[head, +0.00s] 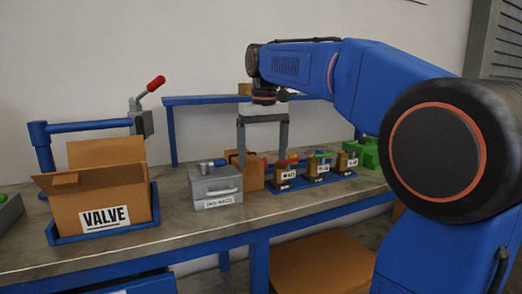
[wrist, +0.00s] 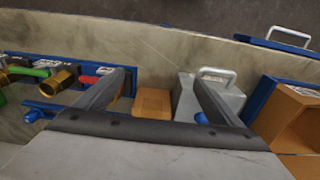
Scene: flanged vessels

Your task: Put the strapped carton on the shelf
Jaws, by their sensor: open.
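A small brown carton (head: 251,173) stands on the workbench behind and right of a grey case; no strap can be made out at this size. In the wrist view the carton (wrist: 152,103) lies between the two fingers. My gripper (head: 262,151) points down, open and empty, with its fingers around the carton's upper part or just above it; contact cannot be told. The blue shelf (head: 200,100) runs along the wall behind the bench.
The grey case (head: 215,187) with a handle stands close to the carton's left. A large open VALVE carton (head: 103,205) sits in a blue tray further left. Labelled bins with valve parts (head: 318,167) stand right. A blue pipe fixture (head: 90,126) rises at left.

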